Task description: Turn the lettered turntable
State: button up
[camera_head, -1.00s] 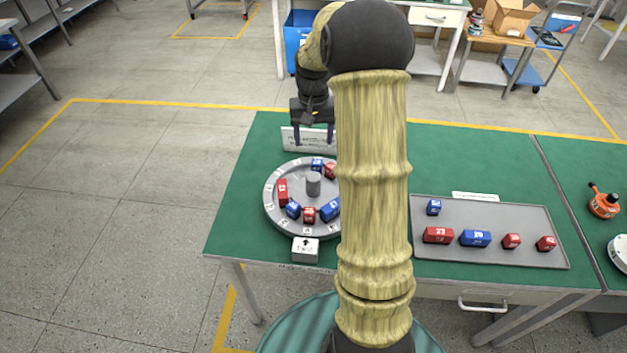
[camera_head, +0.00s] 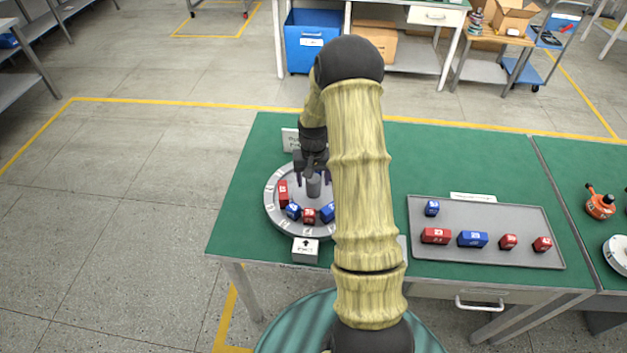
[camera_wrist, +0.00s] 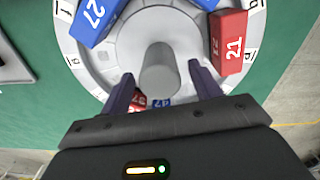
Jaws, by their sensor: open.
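The lettered turntable (camera_head: 273,213) is a round grey disc on the left part of the green table, with white letter tiles around its rim. A grey cylindrical knob (camera_head: 314,188) stands at its centre. Red and blue numbered blocks sit on it, among them a red block 21 (camera_wrist: 231,42) and a blue block 27 (camera_wrist: 97,17). My gripper (camera_head: 312,178) is over the turntable at the knob. In the wrist view the open fingers (camera_wrist: 160,85) lie to either side of the knob (camera_wrist: 159,70), with gaps visible. My arm hides the turntable's right side.
A small grey marker block with an arrow (camera_head: 305,250) stands at the turntable's front edge. A white sign (camera_head: 290,139) stands behind it. A grey tray (camera_head: 480,257) with several red and blue blocks lies to the right. An orange object (camera_head: 600,205) is at far right.

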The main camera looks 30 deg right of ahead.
jog(key=shift+f, duration=0.9)
grip_shut()
